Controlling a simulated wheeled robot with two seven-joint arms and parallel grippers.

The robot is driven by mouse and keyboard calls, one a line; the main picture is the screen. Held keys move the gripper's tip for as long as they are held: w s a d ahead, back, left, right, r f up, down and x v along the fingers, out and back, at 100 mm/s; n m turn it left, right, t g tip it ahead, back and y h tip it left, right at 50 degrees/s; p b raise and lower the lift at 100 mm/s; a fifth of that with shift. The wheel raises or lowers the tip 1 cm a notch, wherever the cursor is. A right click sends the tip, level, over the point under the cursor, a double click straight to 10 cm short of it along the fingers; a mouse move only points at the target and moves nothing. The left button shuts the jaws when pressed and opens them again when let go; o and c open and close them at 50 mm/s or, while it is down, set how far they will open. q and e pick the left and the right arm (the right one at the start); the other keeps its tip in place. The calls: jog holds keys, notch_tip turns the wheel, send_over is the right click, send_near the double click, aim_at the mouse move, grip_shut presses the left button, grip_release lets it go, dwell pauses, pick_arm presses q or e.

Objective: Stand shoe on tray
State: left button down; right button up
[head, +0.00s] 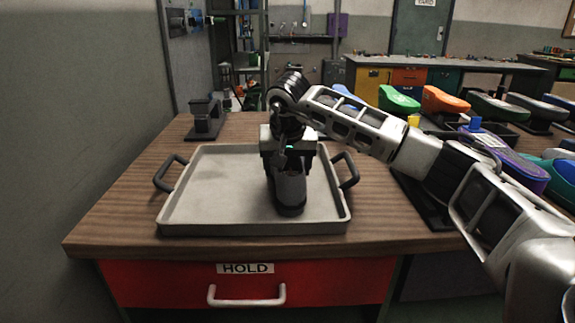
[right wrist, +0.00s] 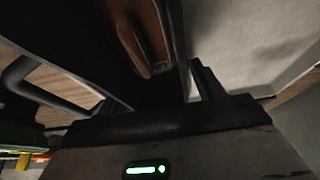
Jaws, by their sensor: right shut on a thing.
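A dark grey shoe (head: 290,194) is on or just above the right half of the grey metal tray (head: 215,190), its toe toward me. I cannot tell whether its sole touches the tray. My right gripper (head: 288,158) reaches in from the right and is shut on the shoe from above, hiding its upper rear part. In the right wrist view the shoe (right wrist: 135,75) is close to the lens, with a brown inside (right wrist: 143,35). My left gripper is not in view.
The tray has black handles (head: 168,173) at both sides and stands on a wooden bench (head: 115,205) with a red HOLD drawer (head: 180,282). A black stand (head: 205,120) is behind the tray. Several coloured shoes (head: 447,100) stand to the right. The tray's left half is empty.

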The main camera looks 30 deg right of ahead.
jog(key=o, duration=1.2)
jog(key=shift+o, duration=0.2)
jog(key=shift+r, duration=0.35)
jog(key=v, duration=1.1)
jog(key=shift+r, duration=0.3)
jog(key=shift+s+a, duration=0.1)
